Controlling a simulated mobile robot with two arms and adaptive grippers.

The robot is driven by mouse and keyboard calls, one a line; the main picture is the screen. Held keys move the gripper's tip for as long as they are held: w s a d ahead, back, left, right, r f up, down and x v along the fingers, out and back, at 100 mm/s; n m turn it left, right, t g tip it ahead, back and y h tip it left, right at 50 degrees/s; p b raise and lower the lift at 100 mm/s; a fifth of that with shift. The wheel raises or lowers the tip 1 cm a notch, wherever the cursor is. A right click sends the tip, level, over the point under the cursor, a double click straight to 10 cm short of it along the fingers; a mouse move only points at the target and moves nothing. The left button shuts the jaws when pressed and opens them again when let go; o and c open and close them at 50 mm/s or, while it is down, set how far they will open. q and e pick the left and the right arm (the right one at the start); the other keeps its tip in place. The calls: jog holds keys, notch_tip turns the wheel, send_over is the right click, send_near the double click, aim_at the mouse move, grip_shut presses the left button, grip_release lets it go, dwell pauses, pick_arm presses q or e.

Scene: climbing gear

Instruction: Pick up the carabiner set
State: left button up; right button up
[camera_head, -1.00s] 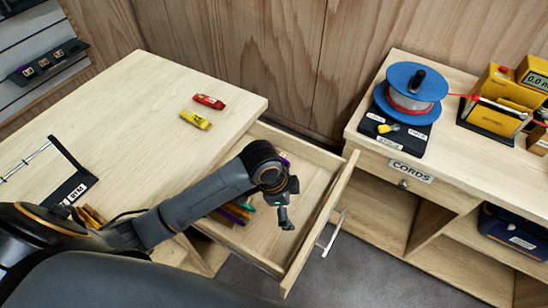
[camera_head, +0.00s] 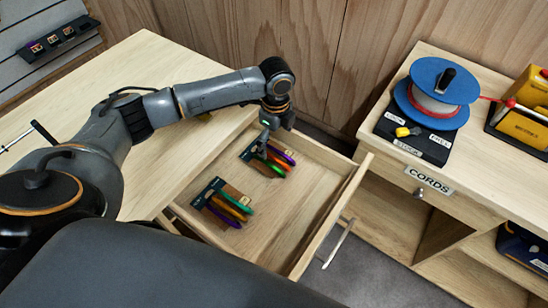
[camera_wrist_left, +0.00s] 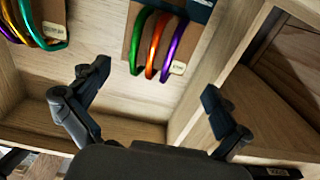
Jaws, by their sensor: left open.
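Two carabiner sets lie in the open drawer (camera_head: 285,222). The back set (camera_head: 280,160) has purple, orange and green carabiners on a brown card. The front set (camera_head: 232,208) has purple, yellow-orange and green ones. My left gripper (camera_head: 266,136) is over the drawer's back end, right by the back set and partly covering it. In the left wrist view the back set (camera_wrist_left: 152,45) is at the top middle and the front set (camera_wrist_left: 35,25) at the top left. The left gripper (camera_wrist_left: 155,92) is open and empty, its fingers apart. My right gripper is not in view.
The drawer walls stand close to my left gripper; one wall (camera_wrist_left: 215,55) shows near its right finger. A cabinet labelled CORDS (camera_head: 429,178) stands at the right with a blue cord spool (camera_head: 437,85). The drawer's front-right floor is clear.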

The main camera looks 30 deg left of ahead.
aim_at(273, 155)
pick_arm(q)
notch_tip(273, 155, down, 2)
jog(key=shift+s+f+p, duration=0.1)
jog(key=shift+f+p, duration=0.25)
jog(key=shift+f, duration=0.25)
jog(key=f, duration=0.3)
jog(key=shift+s+a+f+p, duration=0.15)
jog(key=shift+a+f+p, duration=0.1)
jog(key=shift+p, duration=0.15)
jog(key=shift+f, duration=0.4)
jog(key=shift+d, duration=0.1)
jog(key=shift+c, duration=0.4)
jog(key=c, duration=1.3)
jog(key=shift+c, duration=0.2)
jog(key=shift+r, duration=0.15)
